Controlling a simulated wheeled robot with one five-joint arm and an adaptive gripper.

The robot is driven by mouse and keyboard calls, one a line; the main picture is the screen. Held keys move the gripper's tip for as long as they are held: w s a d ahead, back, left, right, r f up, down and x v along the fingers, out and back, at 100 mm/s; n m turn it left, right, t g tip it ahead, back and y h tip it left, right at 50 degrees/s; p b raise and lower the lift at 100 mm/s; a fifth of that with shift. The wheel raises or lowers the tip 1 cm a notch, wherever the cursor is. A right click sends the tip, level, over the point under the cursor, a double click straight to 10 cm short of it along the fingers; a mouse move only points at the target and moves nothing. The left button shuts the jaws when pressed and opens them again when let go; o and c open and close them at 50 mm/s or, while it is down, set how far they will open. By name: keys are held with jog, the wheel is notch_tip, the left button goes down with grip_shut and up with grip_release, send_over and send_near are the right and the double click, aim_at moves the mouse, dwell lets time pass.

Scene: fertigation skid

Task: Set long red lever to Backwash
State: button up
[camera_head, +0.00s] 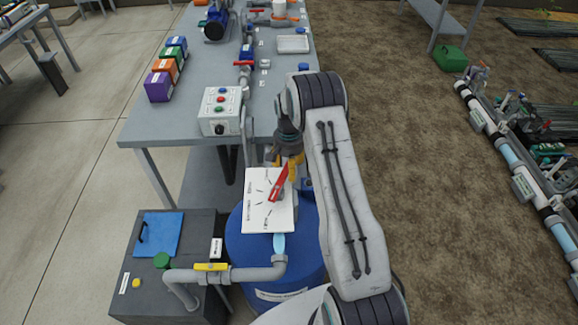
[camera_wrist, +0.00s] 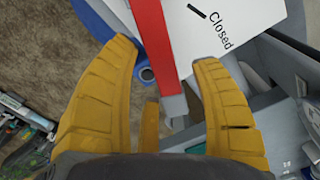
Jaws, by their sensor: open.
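The long red lever (camera_head: 278,184) sits over a white label plate (camera_head: 256,213) above a blue drum, its upper end at my gripper (camera_head: 291,166). The plate has several marks with words too small to read in the head view. In the wrist view the red lever (camera_wrist: 154,38) runs between the two yellow fingers of my open gripper (camera_wrist: 165,55), with gaps on both sides. A grey part (camera_wrist: 174,106) continues from its lower end. The word "Closed" reads on the white plate (camera_wrist: 193,50) beside it. My arm hides part of the drum.
The blue drum (camera_head: 245,245) stands under the plate, with a grey pipe and yellow-handled valve (camera_head: 211,267) in front. A grey box (camera_head: 190,240) is at left. The workbench (camera_head: 180,124) behind carries a button box (camera_head: 221,111). Bare soil lies right.

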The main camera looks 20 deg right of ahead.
grip_shut()
dwell(0.5)
jog(key=shift+s+d, duration=0.1)
jog(key=s+d+m+b, duration=0.1)
jog(key=s+m+b, duration=0.5)
jog(key=m+b, duration=0.1)
jog(key=shift+d+m, duration=0.4)
jog(key=shift+m, duration=0.5)
jog(key=shift+f, duration=0.1)
